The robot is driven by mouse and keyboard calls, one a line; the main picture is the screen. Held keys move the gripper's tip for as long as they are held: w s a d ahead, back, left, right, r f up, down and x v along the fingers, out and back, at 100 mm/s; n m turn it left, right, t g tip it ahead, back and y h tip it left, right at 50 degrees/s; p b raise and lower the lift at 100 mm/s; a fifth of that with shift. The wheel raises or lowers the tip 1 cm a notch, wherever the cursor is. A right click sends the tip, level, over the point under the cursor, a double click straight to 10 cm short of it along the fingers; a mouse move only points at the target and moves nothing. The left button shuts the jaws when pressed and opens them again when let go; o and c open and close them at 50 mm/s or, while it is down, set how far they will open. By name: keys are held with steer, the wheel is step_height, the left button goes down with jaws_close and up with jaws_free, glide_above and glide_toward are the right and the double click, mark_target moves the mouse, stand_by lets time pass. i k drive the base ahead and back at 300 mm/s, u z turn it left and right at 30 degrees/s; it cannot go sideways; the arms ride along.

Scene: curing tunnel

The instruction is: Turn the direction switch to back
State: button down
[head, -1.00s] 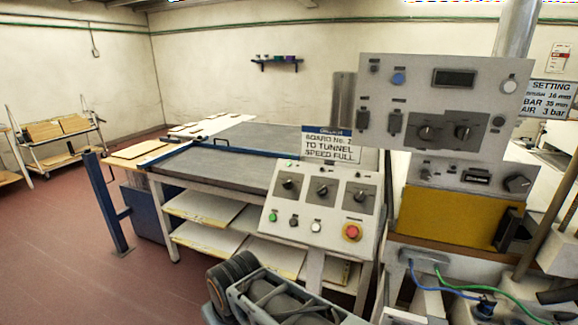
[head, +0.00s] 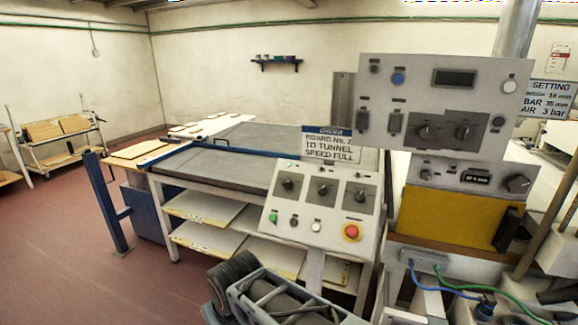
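A sloped white control panel (head: 330,226) stands at the front right end of the grey-topped table. It has three black rotary switches on grey plates: a left one (head: 287,184), a middle one (head: 322,189) and a right one (head: 359,195). Their labels are too small to read, so I cannot tell which is the direction switch or where it points. Below them are a green button (head: 273,217), a black one, a white one (head: 316,226) and a red stop button (head: 351,231). Part of my arm shows at the bottom, below the panel. No gripper fingers are visible.
A grey upper box (head: 440,90) with two dark knobs and a display stands behind right. A sign (head: 327,145) stands above the panel. A yellow-fronted unit (head: 450,215) and blue and green cables lie to the right. Red floor is free at left, past a blue post (head: 107,200).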

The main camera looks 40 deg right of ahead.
mark_target(322, 190)
steer(key=k, duration=0.5)
steer(key=z, duration=0.45)
steer(key=i, duration=0.4)
steer(key=z, duration=0.6)
